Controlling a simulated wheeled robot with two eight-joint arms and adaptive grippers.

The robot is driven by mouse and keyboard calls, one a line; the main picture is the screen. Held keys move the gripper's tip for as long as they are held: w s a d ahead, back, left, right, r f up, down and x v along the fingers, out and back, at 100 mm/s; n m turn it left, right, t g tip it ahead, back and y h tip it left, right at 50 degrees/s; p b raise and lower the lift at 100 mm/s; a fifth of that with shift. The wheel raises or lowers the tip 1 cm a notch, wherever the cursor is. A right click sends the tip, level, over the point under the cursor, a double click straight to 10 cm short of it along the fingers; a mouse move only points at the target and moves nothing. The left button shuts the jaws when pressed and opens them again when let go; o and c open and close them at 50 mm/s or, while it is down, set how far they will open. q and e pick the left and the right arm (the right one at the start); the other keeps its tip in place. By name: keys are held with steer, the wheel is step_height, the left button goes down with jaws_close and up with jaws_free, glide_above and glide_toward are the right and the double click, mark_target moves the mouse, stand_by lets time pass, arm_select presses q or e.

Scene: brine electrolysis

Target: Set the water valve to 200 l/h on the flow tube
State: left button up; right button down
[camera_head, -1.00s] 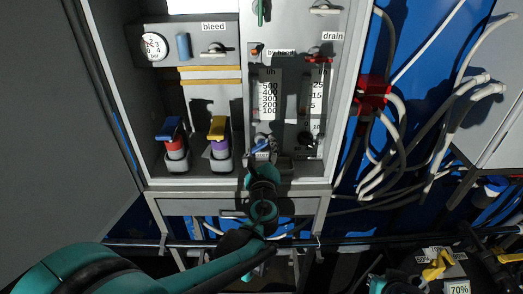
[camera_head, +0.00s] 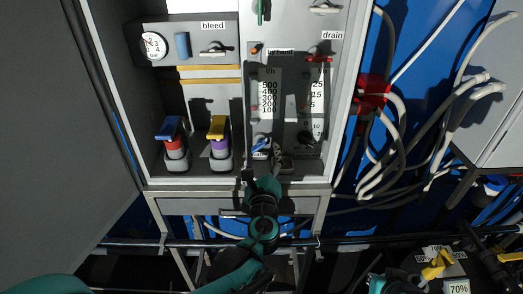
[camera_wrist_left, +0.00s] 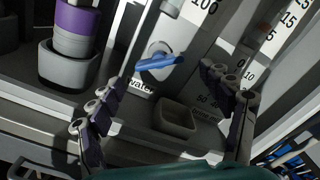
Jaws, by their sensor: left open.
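The water valve has a blue handle (camera_head: 260,145) low on the panel, below the left flow tube scale (camera_head: 268,95), marked 100 to 500. In the left wrist view the blue handle (camera_wrist_left: 160,62) lies slightly tilted on a round light base, above a "water" label (camera_wrist_left: 141,87). My left gripper (camera_head: 264,165) is open just in front of and below the valve. In the left wrist view its fingers (camera_wrist_left: 162,88) are spread to either side, with the handle beyond them and apart from them. The float level in the tube is too small to read.
Red-and-blue (camera_head: 174,140) and purple-and-yellow (camera_head: 219,140) containers stand left. A small open grey cup (camera_wrist_left: 178,120) sits below the valve. Hoses hang right of the cabinet (camera_head: 340,100).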

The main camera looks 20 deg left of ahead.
arm_select(q)
steer(key=v, duration=0.7)
steer(key=shift+s, duration=0.25)
steer(key=s+a+f+n+g+b, duration=0.3)
steer(key=s+a+f+n+g, duration=0.25)
steer(key=a+f+n, duration=0.4)
steer(key=s+d+f+n+g+h+b, duration=0.1)
steer(key=s+d+f+n+g+h, duration=0.1)
steer(key=s+f+n, duration=0.2)
steer(key=s+d+f+n+g+h+b, duration=0.2)
steer(key=s+f+n, duration=0.3)
steer(key=n, duration=0.6)
steer(key=shift+d+g+h, duration=0.45)
steer(key=shift+d+h, duration=0.05)
steer(key=shift+d, duration=0.35)
steer(key=shift+n, duration=0.25)
